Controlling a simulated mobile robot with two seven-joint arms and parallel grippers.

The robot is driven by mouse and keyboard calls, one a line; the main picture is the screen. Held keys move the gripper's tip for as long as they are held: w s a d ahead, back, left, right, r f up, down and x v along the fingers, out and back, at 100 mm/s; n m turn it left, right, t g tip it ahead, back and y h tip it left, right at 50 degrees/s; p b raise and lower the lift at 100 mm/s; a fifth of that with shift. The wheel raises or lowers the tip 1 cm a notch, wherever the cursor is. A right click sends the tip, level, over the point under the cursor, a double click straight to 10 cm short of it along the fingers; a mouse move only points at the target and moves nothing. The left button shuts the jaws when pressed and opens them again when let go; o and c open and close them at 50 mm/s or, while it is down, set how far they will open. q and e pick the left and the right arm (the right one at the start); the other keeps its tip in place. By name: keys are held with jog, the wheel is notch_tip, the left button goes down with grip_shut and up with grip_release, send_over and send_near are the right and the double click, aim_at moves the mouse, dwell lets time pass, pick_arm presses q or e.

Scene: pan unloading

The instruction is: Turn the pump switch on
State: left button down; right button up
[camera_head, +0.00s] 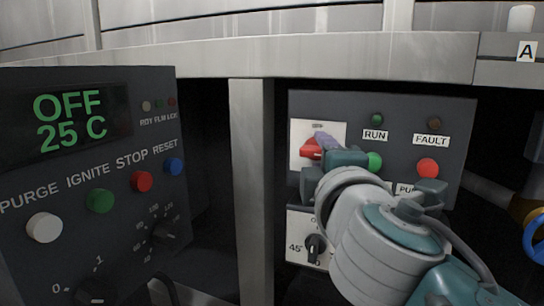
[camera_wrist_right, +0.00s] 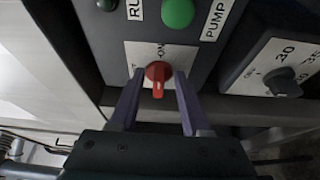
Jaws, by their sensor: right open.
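The pump switch is a red rotary knob (camera_head: 311,148) on a white plate, at the upper left of the dark pump panel (camera_head: 400,108) in the head view. In the right wrist view the red knob (camera_wrist_right: 158,75) sits between the purple fingertips of my right gripper (camera_wrist_right: 158,90), one on each side. The knob's grip points toward the gripper body in that view, with a label reading ON on the far side. My right gripper (camera_head: 324,142) is open around the knob; whether the fingers touch it I cannot tell. My left gripper is not in view.
Left is a burner control box (camera_head: 110,160) reading OFF, 25 C, with several buttons. A metal post (camera_head: 252,190) stands between the panels. A black dial (camera_head: 315,244) is below.

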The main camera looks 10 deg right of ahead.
jog(key=p+v, duration=0.3)
jog(key=v, duration=0.7)
